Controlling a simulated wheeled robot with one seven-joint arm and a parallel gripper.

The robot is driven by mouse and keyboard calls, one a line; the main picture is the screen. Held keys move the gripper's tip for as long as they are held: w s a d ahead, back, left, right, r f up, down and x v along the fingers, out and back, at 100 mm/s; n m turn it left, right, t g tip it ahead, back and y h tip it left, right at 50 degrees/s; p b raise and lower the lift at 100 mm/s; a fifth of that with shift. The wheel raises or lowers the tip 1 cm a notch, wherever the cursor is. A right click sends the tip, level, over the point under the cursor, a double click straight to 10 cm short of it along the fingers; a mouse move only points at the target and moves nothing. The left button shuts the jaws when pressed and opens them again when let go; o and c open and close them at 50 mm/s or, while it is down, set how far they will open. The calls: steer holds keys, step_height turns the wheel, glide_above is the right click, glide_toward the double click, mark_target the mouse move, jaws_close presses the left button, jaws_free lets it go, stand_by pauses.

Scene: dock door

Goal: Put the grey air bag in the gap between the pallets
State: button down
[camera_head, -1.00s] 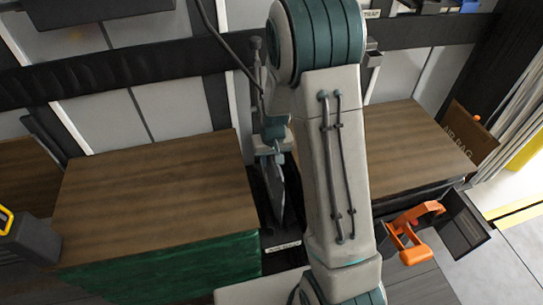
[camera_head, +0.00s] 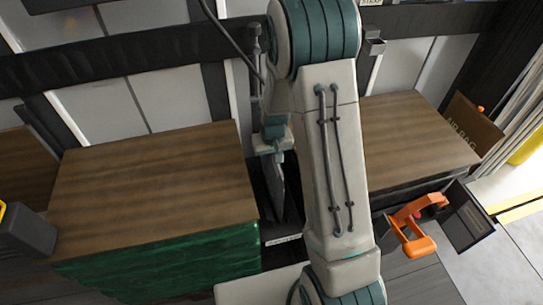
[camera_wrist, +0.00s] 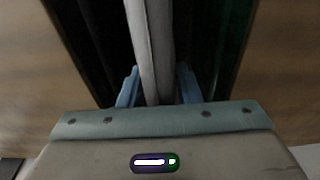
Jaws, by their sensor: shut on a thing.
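The grey air bag (camera_head: 279,190) hangs upright, thin and edge-on, in the dark gap between two wood-topped pallet loads. The left pallet load (camera_head: 150,185) has green wrapping on its front. The right pallet load (camera_head: 415,140) is partly hidden by my arm. My gripper (camera_wrist: 157,85) is shut on the bag, which shows in the wrist view (camera_wrist: 150,30) as a pale strip between two blue fingers. In the wrist view, dark gap shows on both sides of the bag. The bag's lower end is above a white floor label (camera_head: 282,239); whether it touches anything is unclear.
A brown board marked AIR BAG (camera_head: 472,126) stands at the right. An orange tool (camera_head: 413,230) and a dark panel (camera_head: 466,217) sit at the right pallet's front. A dark case (camera_head: 25,230) is at far left. A black rail crosses the white wall behind.

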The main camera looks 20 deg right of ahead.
steer(key=shift+f+b, duration=0.35)
steer(key=shift+f, duration=0.1)
steer(key=c, duration=1)
jaws_free()
steer(key=shift+o, duration=0.2)
steer(key=shift+r, duration=0.1)
steer(key=r, duration=0.4)
steer(key=s+r+p, duration=0.1)
steer(key=r, duration=0.8)
steer(key=shift+s+r, duration=0.3)
